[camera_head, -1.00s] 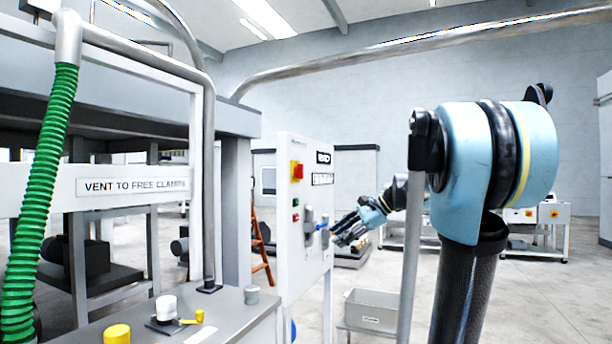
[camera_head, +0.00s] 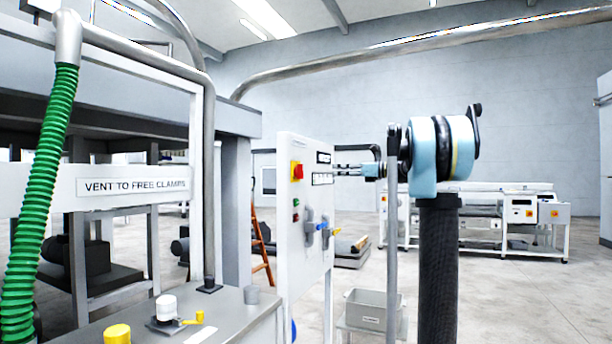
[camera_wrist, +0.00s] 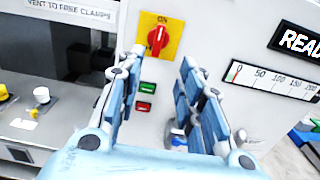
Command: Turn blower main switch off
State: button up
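A red rotary switch (camera_head: 297,171) on a yellow plate is on the white control panel (camera_head: 290,250). In the wrist view the red knob (camera_wrist: 157,38) stands upright, pointing at the word ON above it. I see no label naming it as the blower's. My gripper (camera_wrist: 161,60) is open and empty; its two blue-grey fingers flank the view just below the knob, apart from it.
Green and red buttons (camera_wrist: 146,95) sit below the switch. Grey levers with blue handles (camera_head: 323,226) stick out lower on the panel. A READY sign and a gauge (camera_wrist: 272,80) are to the right. A machine bench with knobs (camera_head: 166,308) stands at left.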

aim_at(300, 172)
jog(key=x, duration=1.5)
jog(key=shift+c, duration=0.5)
grip_shut()
